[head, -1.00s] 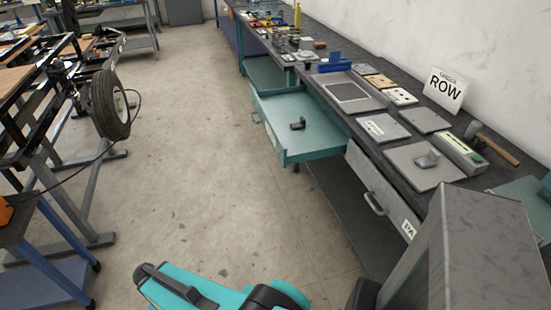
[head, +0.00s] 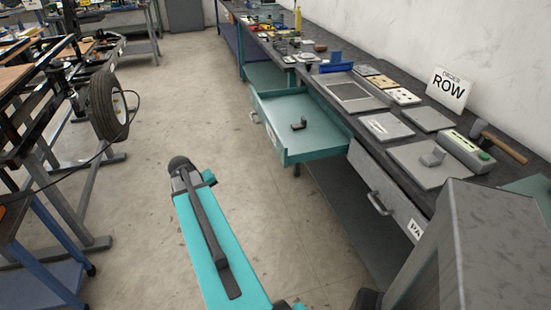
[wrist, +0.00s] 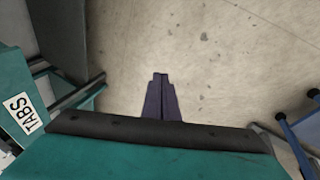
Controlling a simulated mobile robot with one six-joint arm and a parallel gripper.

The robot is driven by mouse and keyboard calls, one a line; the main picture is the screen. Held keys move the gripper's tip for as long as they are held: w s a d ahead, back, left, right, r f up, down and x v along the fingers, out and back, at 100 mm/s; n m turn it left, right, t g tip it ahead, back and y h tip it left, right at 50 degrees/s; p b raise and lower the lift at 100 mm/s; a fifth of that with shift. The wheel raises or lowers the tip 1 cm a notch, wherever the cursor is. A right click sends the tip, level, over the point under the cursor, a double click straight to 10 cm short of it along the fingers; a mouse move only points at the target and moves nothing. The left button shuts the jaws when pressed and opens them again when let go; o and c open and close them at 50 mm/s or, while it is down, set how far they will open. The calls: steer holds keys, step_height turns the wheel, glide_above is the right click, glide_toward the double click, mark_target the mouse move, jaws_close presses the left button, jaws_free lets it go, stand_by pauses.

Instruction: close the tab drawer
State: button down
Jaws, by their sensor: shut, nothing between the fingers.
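The teal tab drawer (head: 310,152) stands pulled out from under the long workbench in the head view, with a small dark part (head: 299,124) lying in it. Its front faces left, with a grey handle (head: 254,117). In the wrist view a teal front with a white TABS label (wrist: 22,113) is at the left edge, with a grey bar beside it. My gripper (wrist: 160,76) is shut and empty, over bare floor and to the right of that front, apart from it. In the head view my teal arm reaches up from the bottom, left of the drawer; the fingers cannot be made out there.
A closed grey drawer (head: 367,175) with a handle is nearer along the bench. A wheel (head: 107,105) on a frame and a blue cart (head: 45,250) stand left. The floor between is clear.

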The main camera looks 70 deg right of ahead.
steer(key=s+d+r+m+h+b, duration=0.1)
steer(key=s+d+r+m, duration=0.1)
steer(key=s+d+r, duration=0.3)
steer(key=s+d+r+m+h+b, duration=0.1)
steer(key=s+d+r, duration=0.5)
steer(key=d+r, duration=0.4)
steer(key=d, duration=0.3)
steer(key=shift+s+r+m+g+h, duration=0.3)
steer(key=shift+r+m+g+h, duration=0.1)
steer(key=shift+f, duration=0.1)
glide_toward(280, 157)
step_height(280, 157, down, 3)
steer(key=w, duration=0.2)
steer(key=shift+s+d+p, duration=0.45)
steer(key=shift+s+d, duration=0.05)
steer(key=shift+s, duration=0.25)
steer(key=shift+s+d+p, duration=0.45)
steer(key=shift+s+d, duration=0.05)
steer(key=shift+s, duration=0.25)
